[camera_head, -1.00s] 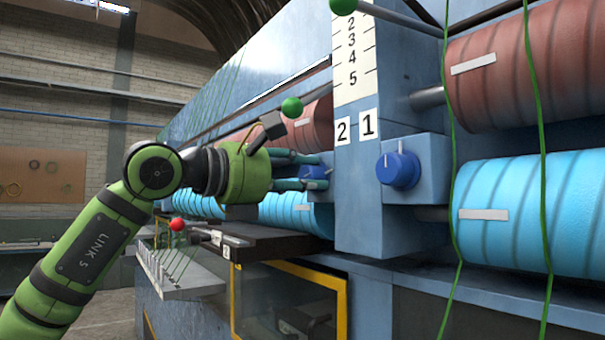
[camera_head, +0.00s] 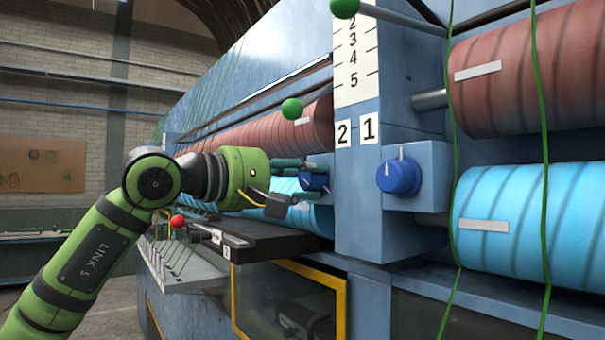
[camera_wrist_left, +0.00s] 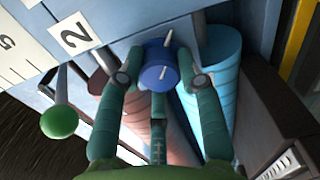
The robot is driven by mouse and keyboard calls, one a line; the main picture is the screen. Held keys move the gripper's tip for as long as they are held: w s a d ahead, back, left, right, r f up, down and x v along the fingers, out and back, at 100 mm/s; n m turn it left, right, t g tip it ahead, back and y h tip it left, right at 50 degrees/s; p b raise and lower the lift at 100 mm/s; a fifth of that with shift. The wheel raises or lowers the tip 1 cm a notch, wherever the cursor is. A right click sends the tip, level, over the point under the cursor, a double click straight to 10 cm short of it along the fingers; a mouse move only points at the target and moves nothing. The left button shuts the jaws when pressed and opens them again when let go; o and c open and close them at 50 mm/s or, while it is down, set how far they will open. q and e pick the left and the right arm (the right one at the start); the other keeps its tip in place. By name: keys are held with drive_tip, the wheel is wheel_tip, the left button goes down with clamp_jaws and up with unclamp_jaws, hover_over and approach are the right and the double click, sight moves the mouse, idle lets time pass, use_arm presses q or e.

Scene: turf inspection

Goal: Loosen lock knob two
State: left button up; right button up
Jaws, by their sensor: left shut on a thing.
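Lock knob two is a blue knob (camera_head: 314,180) with a white pointer line, on the machine's side left of the white "2" label (camera_head: 343,133). It also shows in the left wrist view (camera_wrist_left: 158,72), between the green fingers. My left gripper (camera_head: 297,182) reaches in from the left and is shut on this knob, with fingers on opposite sides of it. A second blue knob (camera_head: 398,177) sits below the "1" label (camera_head: 369,129), its pointer upright, untouched. My right gripper is not in view.
A green-ball lever (camera_head: 292,109) stands close above my left gripper. A red-ball lever (camera_head: 178,221) is below my wrist, near a dark ledge (camera_head: 270,240). Red rolls (camera_head: 520,70) and cyan rolls (camera_head: 540,218) flank the blue frame, with green cords hanging at right.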

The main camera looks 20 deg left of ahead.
use_arm(q)
drive_tip(key=shift+m+p, duration=0.5)
drive_tip(key=shift+m, duration=1.7)
drive_tip(key=o, duration=1.1)
drive_tip(key=shift+o, duration=0.2)
drive_tip(key=v, duration=1.2)
